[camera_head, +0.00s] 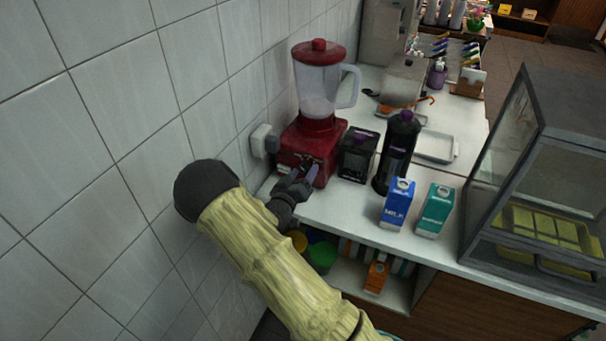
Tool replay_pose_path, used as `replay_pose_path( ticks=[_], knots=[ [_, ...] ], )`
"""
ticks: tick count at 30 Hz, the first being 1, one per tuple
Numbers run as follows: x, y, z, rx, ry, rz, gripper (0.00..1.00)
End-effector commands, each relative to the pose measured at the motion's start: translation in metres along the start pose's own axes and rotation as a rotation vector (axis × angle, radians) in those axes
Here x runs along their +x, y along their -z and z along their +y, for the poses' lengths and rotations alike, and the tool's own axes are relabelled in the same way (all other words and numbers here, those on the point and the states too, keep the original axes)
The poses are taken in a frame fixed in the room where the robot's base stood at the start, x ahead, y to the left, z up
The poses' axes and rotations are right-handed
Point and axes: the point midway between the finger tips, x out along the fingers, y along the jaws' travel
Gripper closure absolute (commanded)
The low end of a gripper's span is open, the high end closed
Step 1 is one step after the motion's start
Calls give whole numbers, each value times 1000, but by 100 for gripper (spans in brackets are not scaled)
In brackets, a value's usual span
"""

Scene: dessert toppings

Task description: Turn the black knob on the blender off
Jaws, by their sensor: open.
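A red blender (317,134) with a clear jug, a white handle and a red lid stands on the white counter against the tiled wall. My arm reaches up from the bottom of the view, and my gripper (306,170) is at the front of the blender's red base, near its control area. The gripper is open, with its fingertips close to the base. The black knob is hidden or too small to make out behind the gripper. I cannot tell whether the fingers touch it.
Right of the blender stand a black box (357,155) and a black bottle (398,150). Blue (397,206) and teal (435,211) cartons stand near the counter's (334,205) front edge. A white socket (264,140) is on the wall left of the blender. A glass display case (545,170) stands right.

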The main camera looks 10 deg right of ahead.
Motion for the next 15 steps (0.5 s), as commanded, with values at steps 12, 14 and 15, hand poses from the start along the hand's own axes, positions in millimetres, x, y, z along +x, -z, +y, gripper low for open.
replay_pose_path(
  ticks=[12,14,15],
  knots=[
    [-37,-1,-2,1,3,1,41],
    [-49,0,-2,2,3,1,41],
    [-57,-1,-2,0,4,0,41]
  ],
)
